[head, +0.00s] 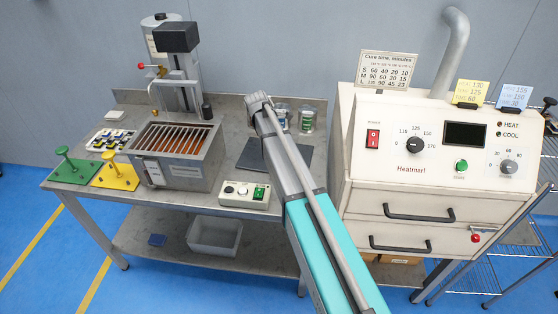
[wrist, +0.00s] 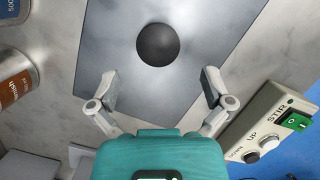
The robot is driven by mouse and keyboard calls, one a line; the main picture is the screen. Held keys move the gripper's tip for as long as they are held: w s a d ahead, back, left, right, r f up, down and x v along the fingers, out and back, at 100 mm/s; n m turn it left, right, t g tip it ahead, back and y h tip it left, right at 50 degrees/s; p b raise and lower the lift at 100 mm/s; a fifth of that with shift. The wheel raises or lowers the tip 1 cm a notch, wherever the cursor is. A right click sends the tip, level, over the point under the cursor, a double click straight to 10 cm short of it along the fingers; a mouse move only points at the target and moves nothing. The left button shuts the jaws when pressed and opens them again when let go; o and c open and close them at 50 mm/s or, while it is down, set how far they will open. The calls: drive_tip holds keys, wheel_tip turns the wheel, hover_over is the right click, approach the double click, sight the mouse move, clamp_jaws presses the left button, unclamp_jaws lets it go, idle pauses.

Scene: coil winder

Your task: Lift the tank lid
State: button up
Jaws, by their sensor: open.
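The tank lid (wrist: 125,28) is a flat grey metal plate with a round black knob (wrist: 157,45). In the wrist view it lies on the bench top. In the head view the lid (head: 248,154) shows as a dark plate right of the tank, partly hidden by my arm. The tank (head: 182,179) is a grey metal box with its slotted top uncovered. My gripper (wrist: 161,85) is open and empty over the lid, with the knob just beyond and between its fingertips in the picture. The gripper cannot be made out in the head view.
A control box (wrist: 271,125) with STIR, UP and DOWN controls sits close on the right in the wrist view. A labelled can (wrist: 12,82) stands at the left. The Heatmarl oven (head: 420,180) stands right of the bench. Green (head: 75,168) and yellow (head: 117,175) fixtures sit at the bench's left.

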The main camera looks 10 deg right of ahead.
drive_tip(key=shift+f, duration=0.15)
idle(0.3)
drive_tip(key=shift+b+x, duration=2.5)
drive_tip(key=shift+s, duration=0.1)
drive_tip(key=c, duration=1.3)
drive_tip(key=shift+r, duration=0.2)
wheel_tip(320, 180, up, 3)
drive_tip(key=p, duration=0.3)
drive_tip(key=s+a+r+p, duration=0.1)
drive_tip(key=s+r+p, duration=0.8)
drive_tip(key=s, duration=0.5)
drive_tip(key=shift+r+p, duration=0.3)
drive_tip(key=shift+p, duration=0.25)
